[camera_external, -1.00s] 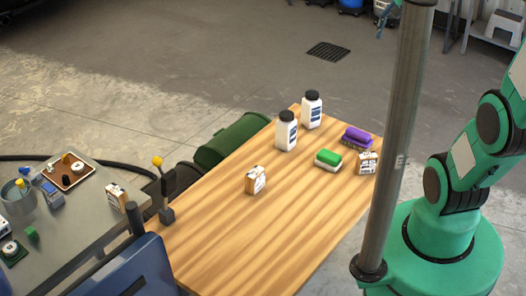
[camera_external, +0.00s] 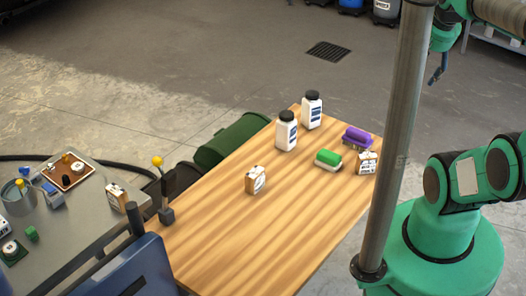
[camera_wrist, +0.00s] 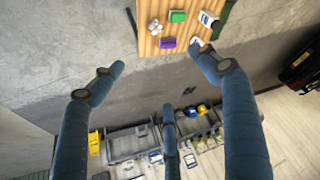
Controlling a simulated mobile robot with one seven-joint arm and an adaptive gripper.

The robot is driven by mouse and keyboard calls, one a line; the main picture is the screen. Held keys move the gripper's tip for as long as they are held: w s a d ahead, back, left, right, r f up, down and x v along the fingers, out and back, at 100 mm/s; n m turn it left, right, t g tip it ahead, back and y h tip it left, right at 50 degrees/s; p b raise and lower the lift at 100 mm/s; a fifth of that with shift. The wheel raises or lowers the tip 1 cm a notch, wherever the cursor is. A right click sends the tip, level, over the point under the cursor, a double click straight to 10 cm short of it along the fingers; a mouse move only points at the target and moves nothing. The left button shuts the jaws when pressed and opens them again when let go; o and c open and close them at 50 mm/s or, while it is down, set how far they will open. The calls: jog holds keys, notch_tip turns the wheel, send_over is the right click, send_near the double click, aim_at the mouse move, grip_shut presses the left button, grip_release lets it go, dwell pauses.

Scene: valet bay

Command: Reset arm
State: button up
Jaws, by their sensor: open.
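My gripper (camera_external: 437,76) hangs in the air at the upper right of the external view, just right of the grey pole and beyond the table. In the wrist view my gripper (camera_wrist: 160,75) has its blue fingers spread wide, with nothing between them. It is open, empty and well apart from the wooden table (camera_external: 215,225). The table's end also shows at the top of the wrist view (camera_wrist: 150,44). My arm is bent, its nearer links low above the green base.
The table holds two white bottles (camera_external: 286,133), a green brush (camera_external: 328,157), a purple brush (camera_external: 357,135) and small cartons (camera_external: 255,180). A grey pole (camera_external: 398,150) stands between table and base. A metal bench (camera_external: 85,225) is at left. Floor beyond the table is clear.

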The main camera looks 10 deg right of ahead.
jog(key=shift+f, duration=0.1)
notch_tip(320, 180, down, 4)
jog(key=b, duration=0.4)
jog(key=shift+r, duration=0.2)
dwell(1.0)
